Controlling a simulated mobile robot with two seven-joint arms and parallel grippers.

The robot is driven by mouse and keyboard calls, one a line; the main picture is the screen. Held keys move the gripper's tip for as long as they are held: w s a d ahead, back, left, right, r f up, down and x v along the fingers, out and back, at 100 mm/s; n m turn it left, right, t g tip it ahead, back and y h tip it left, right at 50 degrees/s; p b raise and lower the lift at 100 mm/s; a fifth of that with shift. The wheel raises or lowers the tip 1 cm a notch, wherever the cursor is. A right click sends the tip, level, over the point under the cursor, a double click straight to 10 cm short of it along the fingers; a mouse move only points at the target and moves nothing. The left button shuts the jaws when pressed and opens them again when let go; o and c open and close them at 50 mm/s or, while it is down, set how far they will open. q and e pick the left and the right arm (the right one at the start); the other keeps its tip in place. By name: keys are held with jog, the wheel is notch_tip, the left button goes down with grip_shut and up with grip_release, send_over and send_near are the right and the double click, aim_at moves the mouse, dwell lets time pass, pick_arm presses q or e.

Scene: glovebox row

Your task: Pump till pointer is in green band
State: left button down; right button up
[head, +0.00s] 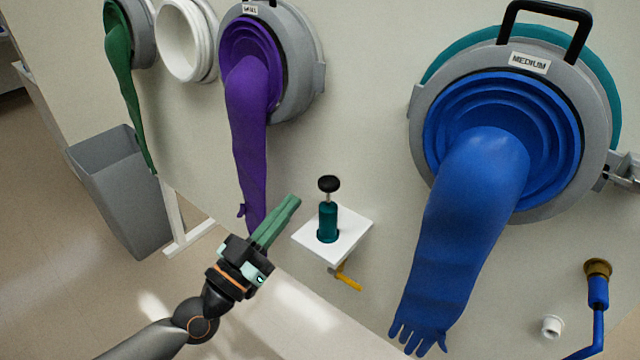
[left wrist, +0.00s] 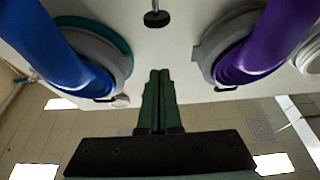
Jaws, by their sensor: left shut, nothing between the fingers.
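A small hand pump (head: 328,222) with a teal body stands upright on a white shelf (head: 352,243) on the wall. Its black knob (head: 328,184) sits on a thin rod above the body. In the left wrist view the knob (left wrist: 157,18) shows at the top, beyond the fingertips. My left gripper (head: 293,202) has green fingers, shut and empty, just left of the pump and apart from it. The fingers show in the left wrist view (left wrist: 160,75). No gauge or pointer can be made out. My right gripper is not in view.
A blue glove (head: 460,240) hangs from a port right of the pump, a purple glove (head: 250,130) left of it. A yellow lever (head: 347,278) sticks out under the shelf. A grey bin (head: 120,190) stands at left. A blue pipe fitting (head: 598,290) is at lower right.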

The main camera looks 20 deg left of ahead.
pick_arm(q)
notch_tip(320, 180, up, 4)
jog(key=p, duration=0.2)
send_over(328, 184)
jog(key=s+a, duration=0.1)
jog(key=s, duration=0.1)
jog(key=shift+w+f+b, duration=0.2)
jog(key=shift+f+b, duration=1.3)
jog(key=shift+f, duration=0.85)
